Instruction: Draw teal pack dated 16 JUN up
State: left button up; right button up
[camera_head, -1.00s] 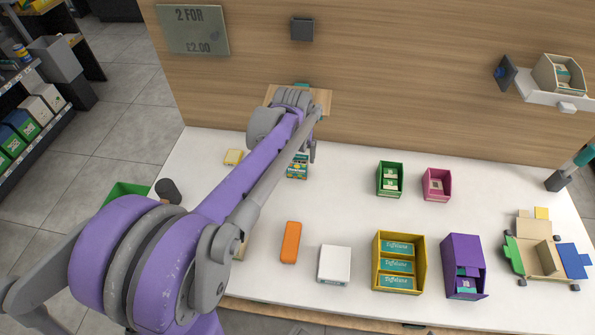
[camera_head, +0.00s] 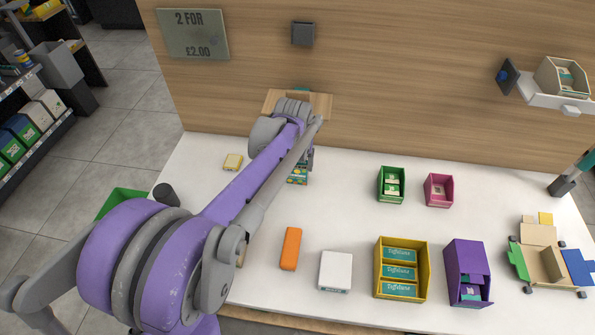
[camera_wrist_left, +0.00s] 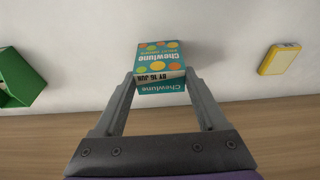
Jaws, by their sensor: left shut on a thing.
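The teal pack (camera_wrist_left: 161,61) reads "Chewlune" and "BY 16 JUN" in the left wrist view, with coloured dots on its face. My left gripper (camera_wrist_left: 160,80) is shut on it, a finger at each side. In the head view the pack (camera_head: 297,178) shows only in part at the back left of the counter. The left gripper (camera_head: 306,162) and its arm cover the rest. I cannot tell whether the pack touches the counter. My right gripper is not in view.
On the white counter (camera_head: 345,215) stand a green box (camera_head: 380,187), a pink box (camera_head: 427,188), a yellow box (camera_head: 377,270), a purple box (camera_head: 457,265), an orange case (camera_head: 291,248) and a white box (camera_head: 335,271). A yellow pack (camera_head: 233,161) lies left of the gripper. A wooden panel (camera_head: 400,80) rises behind.

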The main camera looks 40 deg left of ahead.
pick_arm(q)
jog(key=shift+w+a+r+p+v, duration=0.15)
jog(key=shift+w+p+v, duration=0.15)
jog(key=shift+p+v, duration=0.9)
jog(key=shift+w+a+p+v, duration=0.25)
jog(key=shift+p+v, duration=0.5)
jog(key=shift+v, duration=0.85)
jog(key=shift+w+a+r+p+v, duration=0.1)
jog(key=shift+w+p+v, duration=0.2)
jog(key=shift+p+v, duration=0.85)
jog(key=shift+r, duration=0.15)
